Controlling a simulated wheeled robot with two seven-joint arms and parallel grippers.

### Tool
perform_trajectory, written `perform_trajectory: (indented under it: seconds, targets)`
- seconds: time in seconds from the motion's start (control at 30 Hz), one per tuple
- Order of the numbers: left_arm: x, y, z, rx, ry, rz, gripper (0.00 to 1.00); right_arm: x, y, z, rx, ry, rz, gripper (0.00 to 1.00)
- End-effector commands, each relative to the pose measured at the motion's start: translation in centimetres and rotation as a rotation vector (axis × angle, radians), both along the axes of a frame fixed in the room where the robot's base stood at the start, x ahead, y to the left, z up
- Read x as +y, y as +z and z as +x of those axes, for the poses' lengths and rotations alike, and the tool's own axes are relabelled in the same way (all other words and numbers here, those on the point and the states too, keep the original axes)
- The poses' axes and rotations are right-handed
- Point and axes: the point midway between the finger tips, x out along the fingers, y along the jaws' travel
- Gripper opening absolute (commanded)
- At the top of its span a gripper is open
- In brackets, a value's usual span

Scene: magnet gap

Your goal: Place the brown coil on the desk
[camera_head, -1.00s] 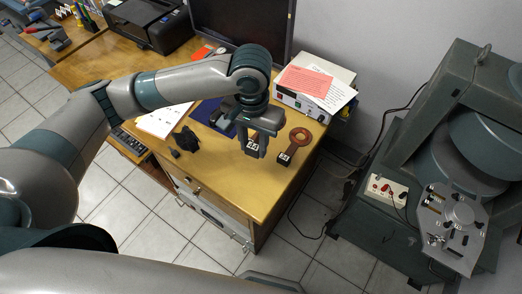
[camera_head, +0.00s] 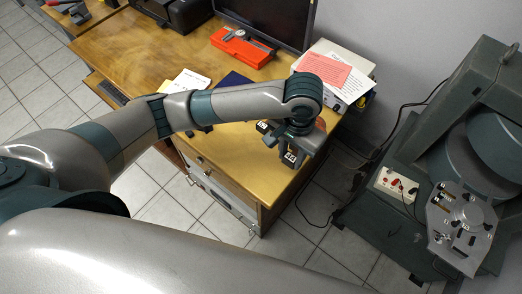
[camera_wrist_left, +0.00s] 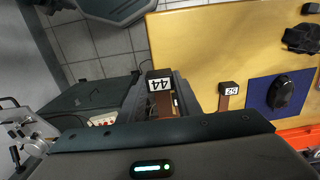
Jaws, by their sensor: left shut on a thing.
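The brown coil (camera_head: 320,124) shows only in part in the head view, behind my left gripper at the desk's right end. My left gripper (camera_head: 290,150) is shut on its handle, which carries a black block marked 44 (camera_wrist_left: 158,82). In the left wrist view a brown strip (camera_wrist_left: 162,103) shows below that block, between the fingers; the ring is hidden there. I cannot tell whether the coil touches the desk (camera_head: 235,145). My right gripper is not in view.
Another black block (camera_wrist_left: 229,88) with a brown strip lies on the desk beside the gripper. A dark object rests on a blue sheet (camera_wrist_left: 258,93). An orange case (camera_head: 240,46), a monitor and a paper-topped box (camera_head: 345,88) stand behind. A large grey-green magnet (camera_head: 440,150) stands right.

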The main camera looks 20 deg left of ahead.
Motion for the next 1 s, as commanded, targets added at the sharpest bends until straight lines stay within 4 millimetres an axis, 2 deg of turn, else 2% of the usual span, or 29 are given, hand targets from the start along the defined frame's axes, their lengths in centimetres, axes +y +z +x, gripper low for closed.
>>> perform_trajectory:
  seconds: [0.4,0.53,0.7,1.0]
  targets:
    - [7.6,-4.2,-0.1,0.003,0.004,0.004,0.08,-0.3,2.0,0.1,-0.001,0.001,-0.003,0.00]
    - [9.5,-5.4,-0.1,0.002,0.003,0.004,0.08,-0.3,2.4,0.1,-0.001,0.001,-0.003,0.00]
    - [10.6,-6.2,-0.1,0.001,0.000,0.001,0.08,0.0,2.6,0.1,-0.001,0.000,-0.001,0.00]
    - [10.6,-6.3,-0.1,0.000,-0.001,0.000,0.08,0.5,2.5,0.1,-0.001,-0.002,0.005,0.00]
